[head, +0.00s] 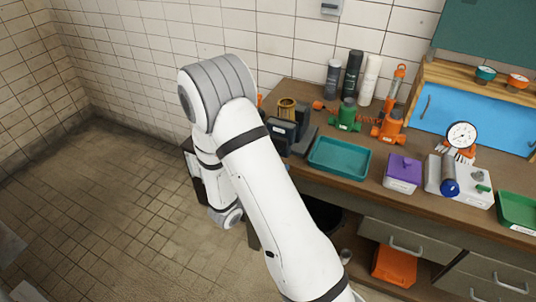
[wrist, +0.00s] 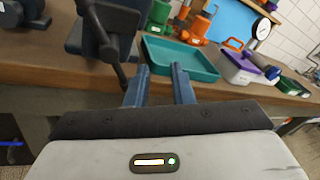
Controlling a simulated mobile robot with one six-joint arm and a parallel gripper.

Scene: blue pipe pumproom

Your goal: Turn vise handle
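The dark grey vise (head: 283,131) sits at the left front corner of the workbench in the head view, partly hidden by my arm. In the wrist view the vise (wrist: 118,22) fills the upper left. Its dark bar handle (wrist: 107,45) slants down past the bench edge, its lower end close to my left fingertip. My gripper (wrist: 161,78) has its two blue-grey fingers apart with nothing seen between them. The handle appears just left of the fingers; I cannot tell if it touches one. My gripper is not clearly seen in the head view.
A teal tray (head: 340,157) lies right of the vise, with a green valve (head: 346,117) and an orange one (head: 388,127) behind it. A purple-topped box (head: 403,173) stands further right. The tiled floor (head: 120,210) left of the bench is clear.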

